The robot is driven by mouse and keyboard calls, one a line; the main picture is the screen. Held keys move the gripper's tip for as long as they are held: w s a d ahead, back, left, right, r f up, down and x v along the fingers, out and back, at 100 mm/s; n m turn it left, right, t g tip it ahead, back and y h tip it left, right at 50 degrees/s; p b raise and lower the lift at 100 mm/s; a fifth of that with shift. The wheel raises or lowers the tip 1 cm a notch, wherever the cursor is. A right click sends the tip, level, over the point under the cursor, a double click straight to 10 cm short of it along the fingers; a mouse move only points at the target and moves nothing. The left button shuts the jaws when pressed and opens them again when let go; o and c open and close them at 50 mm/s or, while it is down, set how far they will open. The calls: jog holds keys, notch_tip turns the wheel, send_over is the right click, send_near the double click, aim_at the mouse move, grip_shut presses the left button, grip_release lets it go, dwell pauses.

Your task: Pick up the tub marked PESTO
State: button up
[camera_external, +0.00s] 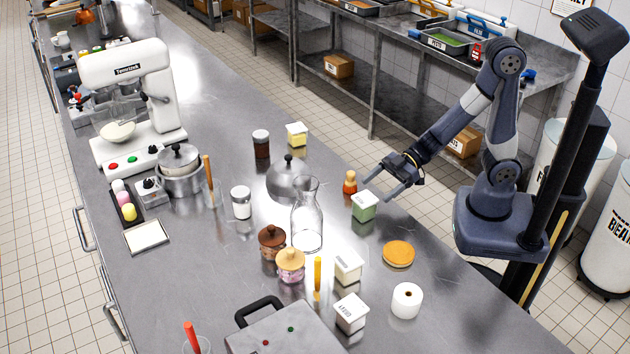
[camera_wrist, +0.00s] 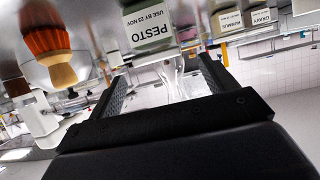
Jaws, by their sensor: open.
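The tub marked PESTO (camera_wrist: 150,24) shows at the top of the wrist view, with its label upside down. In the external view it looks to be the green tub with a white lid (camera_external: 364,206), upright on the steel counter near its right edge. My gripper (camera_external: 378,189) is open and empty, just behind and above the green tub, apart from it as far as I can tell. In the wrist view the open jaws (camera_wrist: 163,80) have nothing between them, and the tub lies beyond them.
A small orange bottle (camera_external: 350,183) stands close left of the green tub. A glass carafe (camera_external: 307,220) and steel dome (camera_external: 288,180) stand further left. An orange round (camera_external: 398,254), a white roll (camera_external: 407,300) and pale tubs (camera_external: 348,267) are nearer. A tub marked GRAVY (camera_wrist: 262,17) shows in the wrist view.

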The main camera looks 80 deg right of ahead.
aim_at(368, 197)
jog(key=shift+x, duration=3.95)
jog(key=shift+d+f, duration=0.1)
jog(key=c, duration=1.2)
